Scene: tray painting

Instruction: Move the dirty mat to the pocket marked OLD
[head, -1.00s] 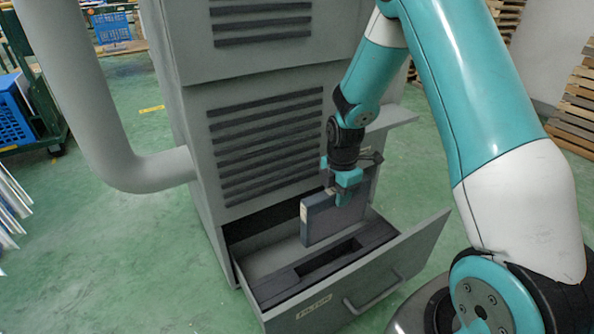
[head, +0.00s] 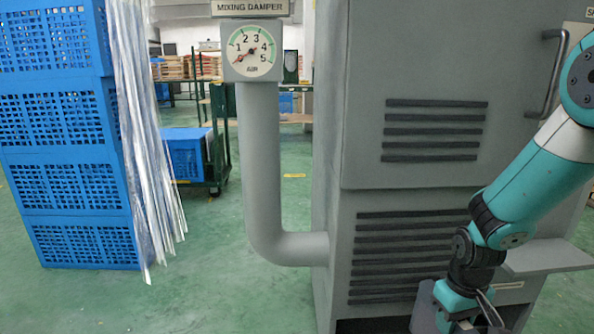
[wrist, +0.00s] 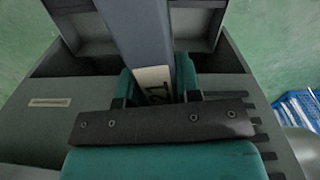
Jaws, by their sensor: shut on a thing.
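My gripper (head: 462,318) is low at the right of the head view, in front of the cabinet, partly cut off by the bottom edge. It is shut on a flat grey slab-like mat (head: 424,312). In the wrist view the teal fingers of my gripper (wrist: 158,84) clasp the same mat (wrist: 138,28), which has a pale label with dark marks at its near end. I cannot tell from its surface whether it is dirty. No pocket marked OLD can be made out.
The grey cabinet (head: 410,180) has louvre slots and a side shelf (head: 545,257). A pipe (head: 262,170) with an AIR dial (head: 252,50) stands left of it. Blue crates (head: 70,180) and hanging clear strips (head: 150,130) are at left. Green floor between is clear.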

